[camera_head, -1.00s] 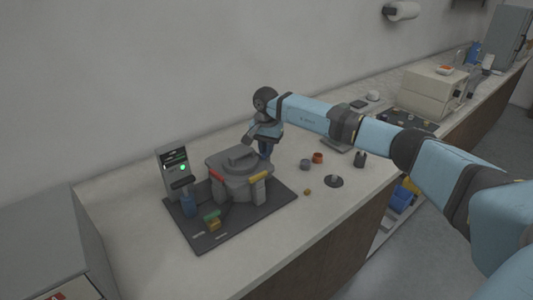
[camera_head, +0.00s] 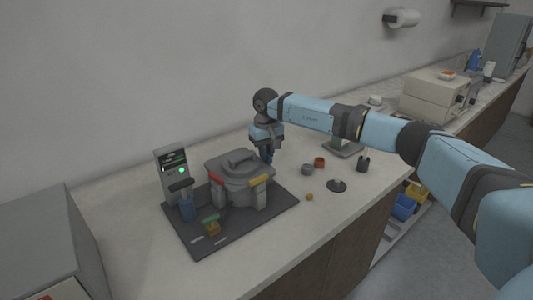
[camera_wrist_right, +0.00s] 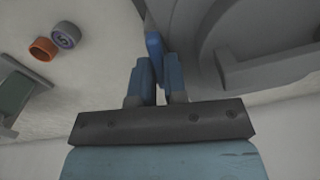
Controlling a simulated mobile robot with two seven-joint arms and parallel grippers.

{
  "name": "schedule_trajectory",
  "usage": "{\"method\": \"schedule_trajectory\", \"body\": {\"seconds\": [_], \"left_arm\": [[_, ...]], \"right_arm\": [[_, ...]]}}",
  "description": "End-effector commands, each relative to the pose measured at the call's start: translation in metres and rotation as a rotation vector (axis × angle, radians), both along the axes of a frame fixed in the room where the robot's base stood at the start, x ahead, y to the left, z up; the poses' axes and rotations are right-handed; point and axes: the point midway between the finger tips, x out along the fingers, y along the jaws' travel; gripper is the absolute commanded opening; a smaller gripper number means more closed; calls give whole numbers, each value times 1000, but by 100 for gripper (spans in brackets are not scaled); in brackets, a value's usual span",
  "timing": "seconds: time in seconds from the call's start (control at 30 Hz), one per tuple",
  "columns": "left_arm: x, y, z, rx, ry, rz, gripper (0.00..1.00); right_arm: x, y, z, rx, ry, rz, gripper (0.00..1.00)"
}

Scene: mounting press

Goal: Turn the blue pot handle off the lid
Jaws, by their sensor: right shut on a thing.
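The grey pot (camera_head: 240,190) stands on a dark mat with its grey lid (camera_head: 240,164) on top. The lid carries a raised grey bar. A red handle (camera_head: 216,179) and a yellow handle (camera_head: 260,180) show on the pot's near side. My right gripper (camera_head: 267,157) points down at the pot's back right edge. In the right wrist view, it (camera_wrist_right: 157,78) is shut on the blue pot handle (camera_wrist_right: 154,45), beside the round lid (camera_wrist_right: 225,42). The fingers hide part of the handle. My left gripper is out of view.
A console (camera_head: 171,172) with a green light and a blue cylinder (camera_head: 187,207) stand left of the pot. Small orange (camera_head: 319,162) and grey (camera_head: 307,169) rings lie to its right. The wall is close behind.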

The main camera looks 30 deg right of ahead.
Motion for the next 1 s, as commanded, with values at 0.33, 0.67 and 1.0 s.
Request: {"method": "schedule_trajectory", "body": {"seconds": [0.33, 0.67, 1.0], "left_arm": [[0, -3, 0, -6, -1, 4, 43], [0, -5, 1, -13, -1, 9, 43], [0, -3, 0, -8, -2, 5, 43]], "right_arm": [[0, 0, 1, 0, -2, 76, 0], [0, 0, 1, 0, -2, 79, 0], [0, 0, 1, 0, -1, 78, 38]]}}
